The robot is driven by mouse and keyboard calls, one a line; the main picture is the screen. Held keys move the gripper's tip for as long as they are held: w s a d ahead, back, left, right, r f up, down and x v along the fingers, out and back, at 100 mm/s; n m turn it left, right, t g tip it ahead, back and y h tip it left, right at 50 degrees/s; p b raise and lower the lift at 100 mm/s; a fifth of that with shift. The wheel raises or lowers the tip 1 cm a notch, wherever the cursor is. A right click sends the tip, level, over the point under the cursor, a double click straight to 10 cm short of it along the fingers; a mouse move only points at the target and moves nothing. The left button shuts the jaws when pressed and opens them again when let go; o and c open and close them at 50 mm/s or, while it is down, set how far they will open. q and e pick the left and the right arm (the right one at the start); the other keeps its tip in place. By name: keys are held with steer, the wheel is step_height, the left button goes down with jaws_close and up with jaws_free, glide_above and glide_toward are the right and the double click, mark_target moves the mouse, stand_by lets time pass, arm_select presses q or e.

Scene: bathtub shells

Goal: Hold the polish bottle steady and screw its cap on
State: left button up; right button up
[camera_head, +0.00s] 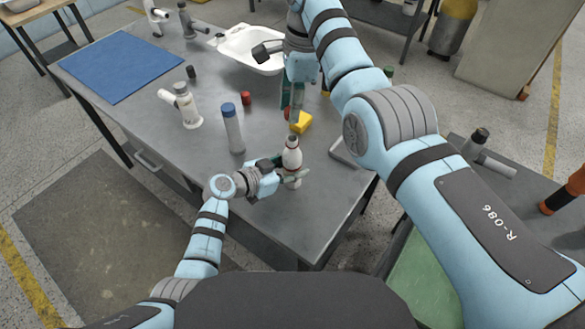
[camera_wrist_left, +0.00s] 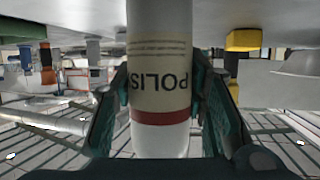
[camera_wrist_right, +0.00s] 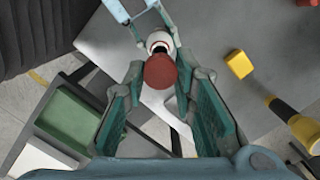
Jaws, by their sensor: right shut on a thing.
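The polish bottle (camera_head: 292,160), white with a red band, stands upright near the table's front edge; its printed label (camera_wrist_left: 160,75) fills the middle of the left wrist view. My left gripper (camera_head: 290,179) is shut around the bottle's body, one finger on each side. My right gripper (camera_head: 291,114) points down above the bottle, shut on the round red cap (camera_wrist_right: 160,72). In the right wrist view the bottle (camera_wrist_right: 158,42) shows partly behind the cap. The cap is hardly visible in the head view, and I cannot tell whether it touches the bottle's neck.
A white basin (camera_head: 236,45) and blue mat (camera_head: 120,65) lie farther back.

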arm_select(q)
jaws_close()
arm_select(e)
glide_toward(292, 155)
steer(key=shift+w+a+f, duration=0.45)
steer(key=shift+w, duration=0.3)
steer(key=shift+f, duration=0.9)
arm_select(q)
steer(key=shift+f, duration=0.1)
arm_select(e)
steer(key=shift+f, duration=0.55)
